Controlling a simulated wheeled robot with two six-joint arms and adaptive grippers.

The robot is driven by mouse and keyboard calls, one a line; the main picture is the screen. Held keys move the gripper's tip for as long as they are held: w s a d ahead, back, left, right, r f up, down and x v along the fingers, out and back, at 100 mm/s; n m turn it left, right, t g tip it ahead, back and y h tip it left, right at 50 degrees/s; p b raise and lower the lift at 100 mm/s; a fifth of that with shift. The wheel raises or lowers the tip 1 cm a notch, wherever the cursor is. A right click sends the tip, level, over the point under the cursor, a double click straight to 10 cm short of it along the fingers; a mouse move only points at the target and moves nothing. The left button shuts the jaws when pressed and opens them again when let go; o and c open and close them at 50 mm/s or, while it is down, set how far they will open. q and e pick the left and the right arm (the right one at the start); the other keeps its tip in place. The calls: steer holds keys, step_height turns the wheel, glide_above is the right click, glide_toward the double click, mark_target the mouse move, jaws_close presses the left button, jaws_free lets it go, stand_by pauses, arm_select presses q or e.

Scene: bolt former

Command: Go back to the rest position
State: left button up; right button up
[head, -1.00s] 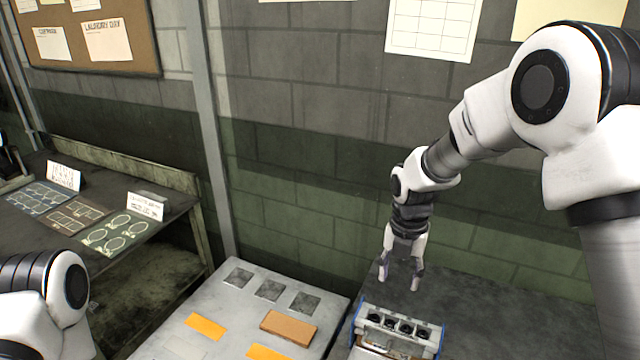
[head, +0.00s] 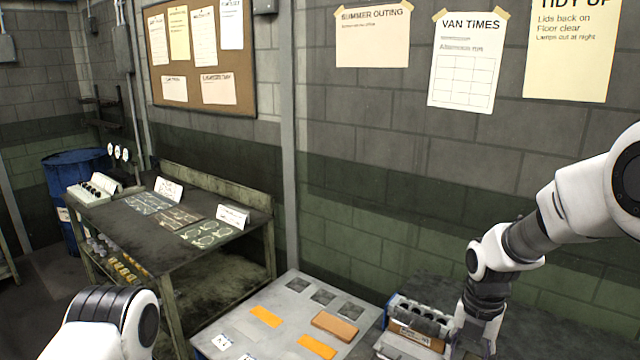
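My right gripper (head: 474,346) hangs pointing down at the lower right, in front of the wall and beside the right end of a case with a row of dark round openings (head: 424,317). Its two fingers look apart, with nothing visible between them; the tips are near the bottom edge of the picture. Whether it touches the case I cannot tell. My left arm shows only as a white and black link at the lower left; my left gripper is out of the picture.
A grey board (head: 290,318) with dark squares, orange patches and an orange-brown block (head: 335,327) lies left of the case. A dark workbench (head: 150,240) with cards and outlined mats stands further left, with a blue barrel (head: 65,175) behind it. The wall closes the back.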

steer(key=s+f+g+b, duration=0.1)
steer(key=s+f+g, duration=0.25)
steer(key=f, duration=0.75)
steer(key=s+a+f+m+b, duration=0.1)
steer(key=s+f+m+b, duration=0.1)
steer(key=s+f+m, duration=1.05)
steer(key=s+a+f+m+b, duration=0.15)
steer(key=s+f+m, duration=0.35)
steer(key=s+f, duration=0.9)
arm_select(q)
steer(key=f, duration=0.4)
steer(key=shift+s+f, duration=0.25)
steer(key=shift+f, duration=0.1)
arm_select(e)
steer(key=r+m+t, duration=0.1)
steer(key=m, duration=0.3)
steer(key=r+m+t, duration=0.1)
steer(key=r+m, duration=0.1)
steer(key=m, duration=0.1)
steer(key=d+r+m+t, duration=0.1)
steer(key=m, duration=0.3)
steer(key=shift+w+r+m+t, duration=0.25)
steer(key=shift+w+r+m, duration=0.05)
steer(key=shift+w+m, duration=0.05)
